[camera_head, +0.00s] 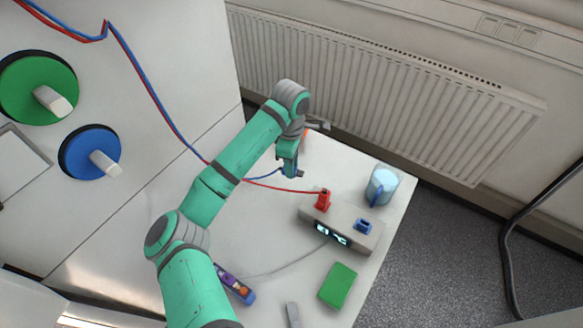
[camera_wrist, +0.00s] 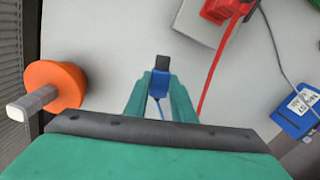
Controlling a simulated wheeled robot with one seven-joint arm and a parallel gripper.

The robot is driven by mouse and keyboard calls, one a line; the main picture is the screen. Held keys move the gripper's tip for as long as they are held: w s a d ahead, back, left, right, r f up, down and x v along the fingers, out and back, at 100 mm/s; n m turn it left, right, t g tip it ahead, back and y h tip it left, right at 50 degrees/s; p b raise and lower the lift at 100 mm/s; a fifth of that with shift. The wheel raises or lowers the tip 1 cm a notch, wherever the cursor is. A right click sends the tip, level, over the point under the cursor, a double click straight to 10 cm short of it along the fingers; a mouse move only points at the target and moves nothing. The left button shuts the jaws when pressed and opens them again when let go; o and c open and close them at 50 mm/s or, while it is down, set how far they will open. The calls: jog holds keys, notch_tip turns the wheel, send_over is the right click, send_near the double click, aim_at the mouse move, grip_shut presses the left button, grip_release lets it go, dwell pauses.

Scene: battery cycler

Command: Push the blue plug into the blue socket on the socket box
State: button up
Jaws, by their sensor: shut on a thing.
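My gripper (camera_wrist: 160,90) is shut on the blue plug (camera_wrist: 157,82), which shows between the fingertips in the wrist view with its dark end pointing away from me. In the head view my gripper (camera_head: 290,172) is above the table, left of the socket box (camera_head: 357,228). The box is grey with a small lit display. The blue socket (camera_head: 363,225) is on its right part and has nothing in it. A red plug (camera_head: 323,201) stands in the box's left part. In the wrist view only a corner of the box (camera_wrist: 200,22) shows, beside the red plug (camera_wrist: 226,10).
A blue mug (camera_head: 382,186) stands behind the box near the table's edge. A green block (camera_head: 338,286) and a purple-blue device (camera_head: 235,287) lie in front. An orange knob (camera_wrist: 56,86) is at the left in the wrist view. Red and blue cables cross the table.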

aim_at(291, 181)
jog(key=w+f+n, duration=0.1)
jog(key=n, duration=0.1)
jog(key=f+n, duration=0.1)
jog(key=shift+w+n, duration=0.4)
jog(key=shift+f, duration=2.2)
jog(key=o, duration=1.1)
notch_tip(291, 181, up, 11)
jog(key=shift+f, duration=0.1)
